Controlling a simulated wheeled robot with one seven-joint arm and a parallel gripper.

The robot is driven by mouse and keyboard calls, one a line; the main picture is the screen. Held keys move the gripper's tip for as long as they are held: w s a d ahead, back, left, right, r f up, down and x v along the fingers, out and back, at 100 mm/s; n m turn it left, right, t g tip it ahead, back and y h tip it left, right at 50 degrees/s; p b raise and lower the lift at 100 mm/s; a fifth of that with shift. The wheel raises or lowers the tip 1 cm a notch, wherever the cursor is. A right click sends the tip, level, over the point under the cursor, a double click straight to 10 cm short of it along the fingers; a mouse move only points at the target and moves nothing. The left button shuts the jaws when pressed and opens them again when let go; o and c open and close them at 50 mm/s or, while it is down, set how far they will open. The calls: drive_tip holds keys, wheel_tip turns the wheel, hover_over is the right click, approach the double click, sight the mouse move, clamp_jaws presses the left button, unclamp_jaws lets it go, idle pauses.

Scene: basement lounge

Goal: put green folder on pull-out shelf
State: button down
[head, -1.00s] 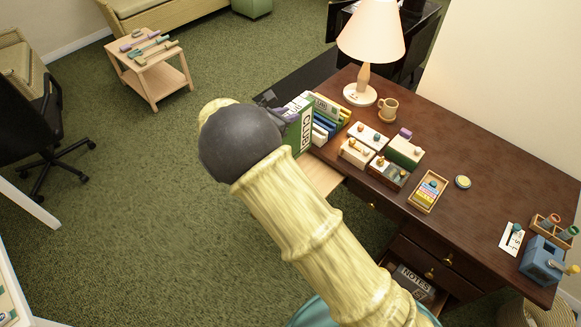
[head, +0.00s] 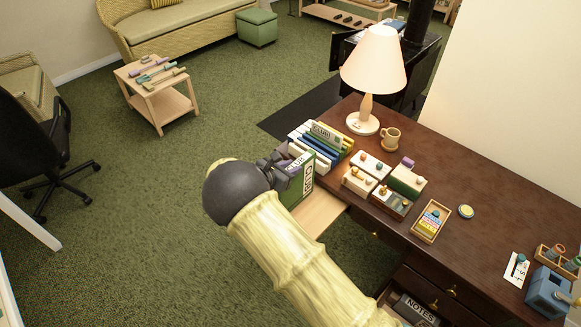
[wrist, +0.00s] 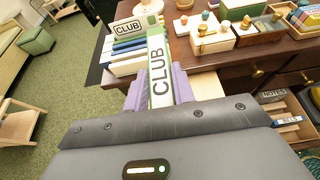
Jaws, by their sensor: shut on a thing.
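The green folder (head: 301,181), with a white label reading CLUB, is gripped by my gripper (head: 281,170). In the wrist view its white CLUB spine (wrist: 159,72) stands between the two purple fingers (wrist: 158,90). The folder is upright, in front of the other files and over or beside the pull-out shelf (head: 322,209), a pale wooden board sticking out from the desk's front. The shelf also shows in the wrist view (wrist: 206,86). I cannot tell whether the folder's bottom touches the shelf. My arm hides part of the shelf.
On the dark desk (head: 480,195), a row of files (head: 318,143) stands behind the folder, with a lamp (head: 366,80), a mug (head: 390,138) and several small boxes (head: 408,181) nearby. An open drawer (head: 412,308) holds a NOTES binder.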

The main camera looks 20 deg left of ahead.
drive_tip(key=shift+f, duration=0.2)
drive_tip(key=c, duration=1.2)
unclamp_jaws()
drive_tip(key=shift+o, duration=0.2)
drive_tip(key=shift+a+r, duration=0.1)
drive_tip(key=shift+r, duration=0.05)
drive_tip(key=b+v, duration=0.1)
drive_tip(key=v, duration=1.1)
drive_tip(key=shift+b, duration=0.4)
